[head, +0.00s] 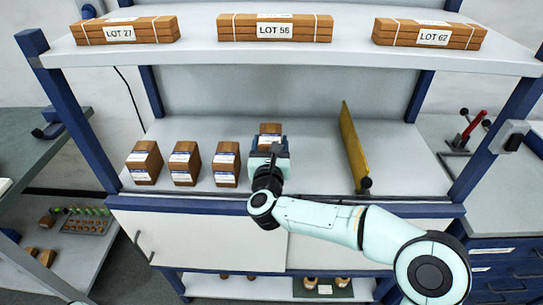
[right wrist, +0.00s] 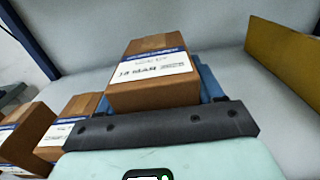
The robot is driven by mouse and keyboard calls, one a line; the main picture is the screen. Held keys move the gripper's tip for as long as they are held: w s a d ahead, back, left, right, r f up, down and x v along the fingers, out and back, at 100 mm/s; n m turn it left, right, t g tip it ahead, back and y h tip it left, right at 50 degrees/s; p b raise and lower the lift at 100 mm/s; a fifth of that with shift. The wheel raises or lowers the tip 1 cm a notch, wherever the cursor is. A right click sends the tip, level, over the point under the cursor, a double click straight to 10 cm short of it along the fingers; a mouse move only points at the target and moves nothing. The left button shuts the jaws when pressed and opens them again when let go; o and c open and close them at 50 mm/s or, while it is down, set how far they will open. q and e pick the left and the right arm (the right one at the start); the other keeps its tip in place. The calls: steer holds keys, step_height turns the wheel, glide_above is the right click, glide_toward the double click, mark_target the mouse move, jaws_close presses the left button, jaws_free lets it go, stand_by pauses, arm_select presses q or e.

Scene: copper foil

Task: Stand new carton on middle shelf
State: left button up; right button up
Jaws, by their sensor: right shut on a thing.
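My right gripper (head: 268,150) is shut on a brown carton (head: 270,130) with a white and blue label, over the middle shelf (head: 310,160). In the right wrist view the held carton (right wrist: 152,90) looks upright between the blue fingers, its label facing my wrist. I cannot tell whether its base touches the shelf. Three similar cartons stand in a row on the shelf to its left: one at far left (head: 145,162), one in the middle (head: 184,163) and one nearest my gripper (head: 226,164). The held carton is slightly farther back than these. My left gripper is out of view.
A yellow-brown upright divider (head: 353,147) stands on the shelf to the right, with bare shelf between it and my gripper. The top shelf (head: 200,50) overhead holds bundles marked LOT 27, LOT 56 and LOT 62. Blue posts (head: 75,115) bound the sides.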

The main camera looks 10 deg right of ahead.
step_height(320, 180, down, 4)
steer(key=shift+f, duration=0.2)
steer(key=shift+f+b, duration=0.55)
steer(key=shift+b, duration=0.65)
steer(key=o, duration=1.3)
